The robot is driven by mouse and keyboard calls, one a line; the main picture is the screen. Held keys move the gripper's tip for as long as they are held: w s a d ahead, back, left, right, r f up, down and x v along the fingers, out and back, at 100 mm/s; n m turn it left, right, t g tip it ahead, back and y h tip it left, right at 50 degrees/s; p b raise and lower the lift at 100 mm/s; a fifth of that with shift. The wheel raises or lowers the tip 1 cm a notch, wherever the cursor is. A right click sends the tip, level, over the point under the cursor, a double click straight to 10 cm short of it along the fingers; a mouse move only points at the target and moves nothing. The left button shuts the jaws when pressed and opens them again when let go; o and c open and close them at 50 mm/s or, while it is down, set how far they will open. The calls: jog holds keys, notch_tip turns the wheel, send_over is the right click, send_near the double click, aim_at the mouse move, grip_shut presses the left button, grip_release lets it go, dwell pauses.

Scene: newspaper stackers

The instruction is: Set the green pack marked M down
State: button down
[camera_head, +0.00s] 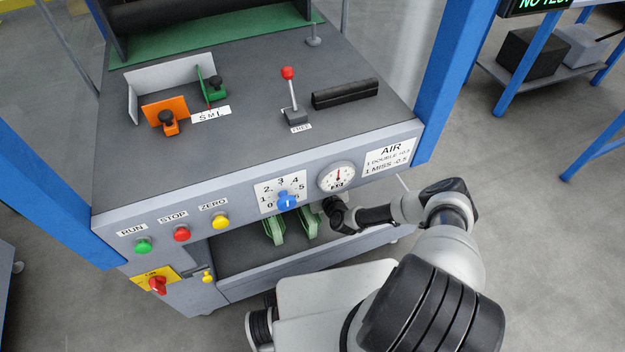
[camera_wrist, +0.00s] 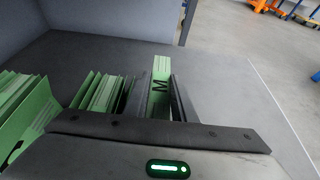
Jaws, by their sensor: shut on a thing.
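The green pack marked M (camera_wrist: 160,72) stands on edge between the two dark fingers of my gripper (camera_wrist: 158,98) in the wrist view. The fingers are shut on it, one on each side. The M shows on its upper face; its lower part is hidden by the gripper. A grey shelf surface (camera_wrist: 235,85) lies below and around it; whether the pack touches it I cannot tell. In the head view my gripper is mostly hidden under the front panel, by the lower shelf.
Several green packs (camera_wrist: 98,92) stand close left of the gripper, with a larger green stack (camera_wrist: 28,110) at far left. The shelf is clear to the right. In the head view, green packs (camera_head: 273,230) show below the control panel (camera_head: 240,208), which overhangs the lower shelf (camera_head: 290,263).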

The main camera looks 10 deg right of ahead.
jog(key=shift+f, duration=0.15)
jog(key=c, duration=1.5)
grip_release()
jog(key=shift+s, duration=0.1)
jog(key=shift+r, duration=0.25)
jog(key=p+v, duration=0.3)
jog(key=v, duration=0.9)
